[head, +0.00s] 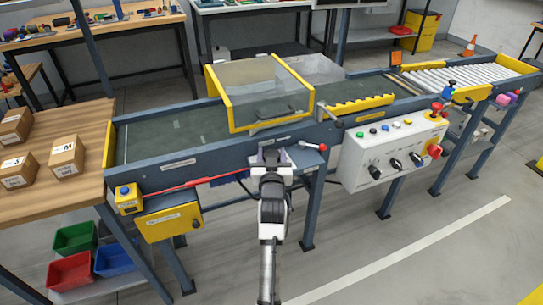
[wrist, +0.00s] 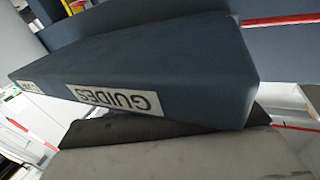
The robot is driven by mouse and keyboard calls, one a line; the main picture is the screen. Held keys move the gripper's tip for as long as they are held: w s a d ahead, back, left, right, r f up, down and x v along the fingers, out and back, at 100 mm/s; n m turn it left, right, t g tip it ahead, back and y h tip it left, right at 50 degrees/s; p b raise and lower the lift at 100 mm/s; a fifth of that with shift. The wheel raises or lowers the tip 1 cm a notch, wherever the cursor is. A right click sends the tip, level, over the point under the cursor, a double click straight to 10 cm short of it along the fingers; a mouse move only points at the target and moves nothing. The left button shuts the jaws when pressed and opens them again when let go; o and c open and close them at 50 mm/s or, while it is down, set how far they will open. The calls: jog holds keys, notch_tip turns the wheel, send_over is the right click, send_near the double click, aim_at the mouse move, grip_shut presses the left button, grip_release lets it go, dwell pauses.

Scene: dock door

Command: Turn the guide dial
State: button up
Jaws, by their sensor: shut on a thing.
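A dark blue part with a white GUIDES label (wrist: 115,98) fills much of the wrist view, close to my gripper. A dark pad and a grey finger of my gripper (wrist: 170,140) show just below it. In the head view my gripper (head: 268,158) is at the near side of the conveyor, below the yellow-framed hood. It is shut, and the labelled guide dial part is at its jaws. My gripper and wrist hide most of the dial in the head view, so its turned angle cannot be told.
A small lever with a red knob (head: 322,147) is just right of my gripper. A white control box (head: 392,150) with knobs and buttons hangs farther right. A red cord (head: 190,184) runs along the conveyor's near side. Cartons stand on a wooden table (head: 85,117) at left.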

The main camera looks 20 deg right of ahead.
jog(key=shift+f+n+y+b, duration=0.15)
jog(key=shift+n+y+b, duration=0.15)
jog(key=shift+y+b, duration=0.2)
jog(key=n+y+b, duration=0.1)
jog(key=b, duration=0.1)
jog(key=n+y+b, duration=0.1)
jog(key=y+b, duration=0.1)
jog(key=shift+d+f+t, duration=0.1)
jog(key=shift+f+t, duration=0.1)
jog(key=shift+t, duration=0.2)
jog(key=n+y+b, duration=0.3)
jog(key=y+b, duration=0.1)
jog(key=b, duration=0.2)
jog(key=shift+f+y+b, duration=0.1)
jog(key=shift+y+b, duration=0.3)
jog(key=n+y+b, duration=0.1)
jog(key=n+g+y+b, duration=0.1)
jog(key=y+b, duration=0.1)
jog(key=n+y+b, duration=0.1)
jog(key=shift+r+y, duration=0.25)
jog(key=shift+y, duration=0.15)
jog(key=shift+r+n+g+y+b, duration=0.15)
jog(key=shift+n+g+y+b, duration=1.25)
jog(key=shift+y, duration=0.7)
jog(key=o, duration=0.9)
jog(key=shift+o, duration=0.2)
jog(key=shift+n, duration=0.3)
